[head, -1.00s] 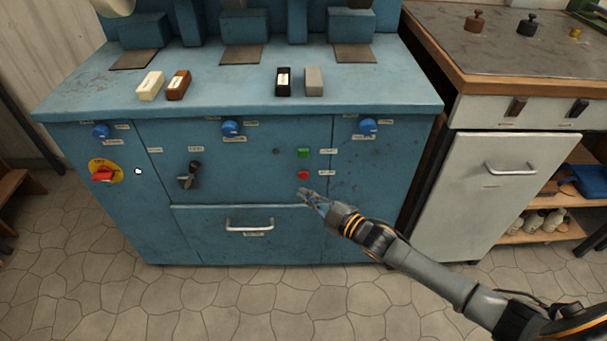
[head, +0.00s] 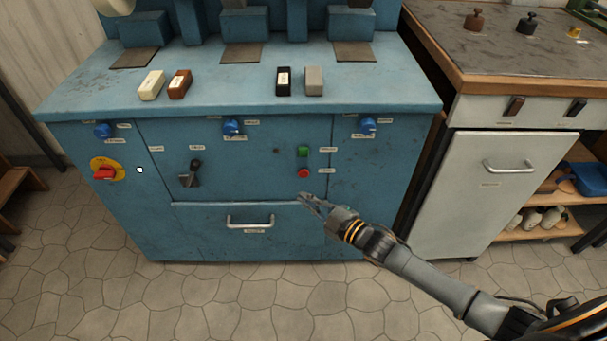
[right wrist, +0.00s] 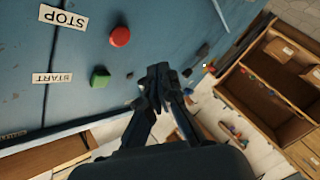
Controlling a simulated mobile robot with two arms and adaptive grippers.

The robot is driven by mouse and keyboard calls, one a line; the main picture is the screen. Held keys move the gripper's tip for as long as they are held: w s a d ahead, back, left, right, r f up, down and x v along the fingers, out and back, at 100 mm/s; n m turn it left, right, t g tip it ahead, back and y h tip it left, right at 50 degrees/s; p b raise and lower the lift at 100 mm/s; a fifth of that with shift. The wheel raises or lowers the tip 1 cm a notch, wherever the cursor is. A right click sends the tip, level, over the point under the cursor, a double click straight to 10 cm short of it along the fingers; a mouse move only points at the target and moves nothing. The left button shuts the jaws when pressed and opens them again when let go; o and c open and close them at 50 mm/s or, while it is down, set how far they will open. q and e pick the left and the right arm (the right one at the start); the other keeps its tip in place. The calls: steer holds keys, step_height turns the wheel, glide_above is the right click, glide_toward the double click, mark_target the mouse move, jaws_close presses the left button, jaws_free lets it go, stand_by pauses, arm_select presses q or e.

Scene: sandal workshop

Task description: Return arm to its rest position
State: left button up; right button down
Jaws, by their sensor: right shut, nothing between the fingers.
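My right gripper (head: 311,203) is shut and empty in front of the blue machine (head: 250,160), just below its red button in the head view. Its fingers (right wrist: 162,84) show together in the right wrist view, with nothing between them. The red stop button (head: 303,173) and the green start button (head: 303,151) sit above the fingertips in the head view. In the right wrist view the red button (right wrist: 120,36) and green button (right wrist: 100,77) lie left of the fingers, apart from them. My left gripper is not in view.
A white cabinet (head: 495,185) and an open shelf (head: 535,235) stand at right. The stone floor (head: 240,300) in front is clear.

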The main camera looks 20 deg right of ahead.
steer(key=s+d+f+m+g+h, duration=0.1)
steer(key=s+f+m+g+h, duration=0.75)
steer(key=s+f, duration=0.9)
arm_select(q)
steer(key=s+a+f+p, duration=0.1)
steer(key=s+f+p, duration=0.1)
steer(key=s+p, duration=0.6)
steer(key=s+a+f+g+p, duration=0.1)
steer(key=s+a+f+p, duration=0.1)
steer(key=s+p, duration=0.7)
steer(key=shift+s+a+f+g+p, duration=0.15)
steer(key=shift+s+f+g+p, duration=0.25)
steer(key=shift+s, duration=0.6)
arm_select(e)
steer(key=s+d+f+m+g, duration=0.1)
steer(key=s+f, duration=0.2)
steer(key=s, duration=0.7)
steer(key=s+d+f+m+g, duration=0.2)
steer(key=s+f, duration=0.1)
steer(key=s, duration=0.7)
steer(key=s+d+f+m+g, duration=0.2)
steer(key=s+f, duration=0.1)
steer(key=s, duration=0.8)
steer(key=shift+f, duration=0.2)
steer(key=shift+s, duration=0.1)
